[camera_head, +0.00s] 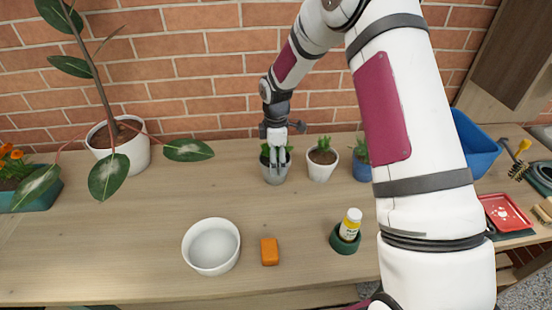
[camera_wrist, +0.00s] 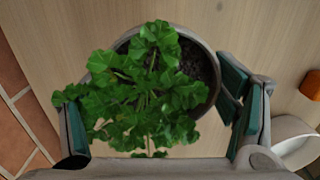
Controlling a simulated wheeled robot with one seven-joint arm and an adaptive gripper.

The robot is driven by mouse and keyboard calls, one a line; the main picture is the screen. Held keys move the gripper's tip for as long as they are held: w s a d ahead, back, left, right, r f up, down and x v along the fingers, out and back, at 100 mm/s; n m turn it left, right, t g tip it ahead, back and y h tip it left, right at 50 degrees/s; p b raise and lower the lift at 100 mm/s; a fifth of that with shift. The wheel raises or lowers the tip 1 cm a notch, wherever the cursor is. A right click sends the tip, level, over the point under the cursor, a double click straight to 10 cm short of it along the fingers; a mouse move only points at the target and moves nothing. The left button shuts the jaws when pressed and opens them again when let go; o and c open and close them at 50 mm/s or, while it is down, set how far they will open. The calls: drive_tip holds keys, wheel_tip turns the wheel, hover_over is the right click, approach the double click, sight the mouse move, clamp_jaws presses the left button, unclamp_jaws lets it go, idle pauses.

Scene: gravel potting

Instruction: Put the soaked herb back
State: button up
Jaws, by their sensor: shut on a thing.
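A grey pot (camera_head: 275,176) with a leafy green herb (camera_head: 266,153) stands near the brick wall, left of two other herb pots. My gripper (camera_head: 277,160) comes down over it and is shut on it. In the wrist view the herb's leaves (camera_wrist: 145,85) cover much of the pot, with dark soil and the pot's rim (camera_wrist: 214,72) showing at the right. The fingers are on either side of the pot. I cannot tell whether its base touches the table. A white bowl (camera_head: 211,248) sits empty at the front.
A white herb pot (camera_head: 322,170) stands close to the right, then a blue pot (camera_head: 361,170) partly behind my arm. An orange block (camera_head: 269,251) and a bottle (camera_head: 350,224) in a green holder (camera_head: 344,242) are in front. A large potted plant (camera_head: 130,155) stands left.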

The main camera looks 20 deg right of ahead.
drive_tip(key=shift+f, duration=0.15)
drive_tip(key=o, duration=1.6)
